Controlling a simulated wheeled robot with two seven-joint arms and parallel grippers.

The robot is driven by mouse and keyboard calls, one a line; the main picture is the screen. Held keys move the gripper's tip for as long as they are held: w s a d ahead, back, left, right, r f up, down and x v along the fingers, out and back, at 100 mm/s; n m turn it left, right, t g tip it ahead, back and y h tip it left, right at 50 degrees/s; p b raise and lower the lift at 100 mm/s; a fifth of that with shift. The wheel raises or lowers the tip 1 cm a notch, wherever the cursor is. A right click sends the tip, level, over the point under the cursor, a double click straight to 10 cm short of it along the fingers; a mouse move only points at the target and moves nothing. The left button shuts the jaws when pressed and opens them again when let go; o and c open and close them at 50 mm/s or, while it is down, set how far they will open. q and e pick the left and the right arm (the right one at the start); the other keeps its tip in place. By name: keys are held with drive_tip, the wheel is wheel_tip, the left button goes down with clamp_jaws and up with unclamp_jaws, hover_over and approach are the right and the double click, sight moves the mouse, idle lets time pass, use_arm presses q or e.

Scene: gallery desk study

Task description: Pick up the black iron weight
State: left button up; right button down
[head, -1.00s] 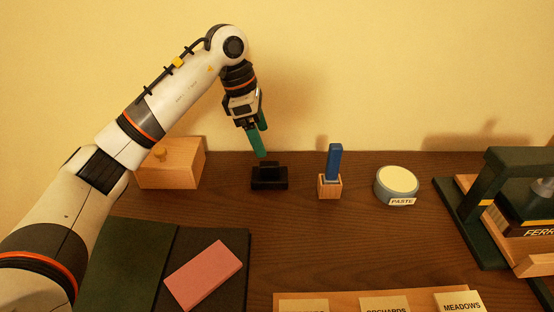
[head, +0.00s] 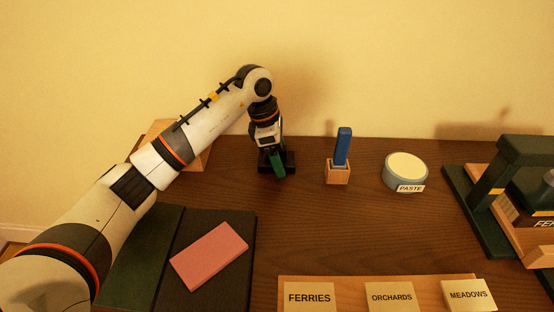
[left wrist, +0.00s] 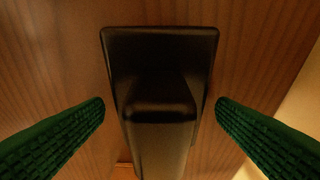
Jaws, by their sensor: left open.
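The black iron weight (head: 290,161) stands on the dark wood desk near the back, left of the middle in the head view. In the left wrist view the weight (left wrist: 160,50) shows from above as a black base with a raised handle, between the two fingers. My left gripper (head: 277,163) is lowered over it with its green fingers pointing down. In the left wrist view the left gripper (left wrist: 160,103) is open, with a finger on each side of the handle and gaps between. The fingers partly hide the weight in the head view. My right gripper is not in view.
A wooden block with a blue stick (head: 338,172) and a paste tin (head: 405,172) stand right of the weight. A wooden box (head: 160,130) is partly behind my arm. A pink block (head: 209,256) lies on a dark folder (head: 245,225). A green press (head: 480,220) stands at right.

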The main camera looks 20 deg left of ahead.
use_arm(q)
drive_tip(key=c, duration=1.7)
drive_tip(key=shift+w+r, duration=0.1)
drive_tip(key=shift+r, duration=0.05)
clamp_jaws()
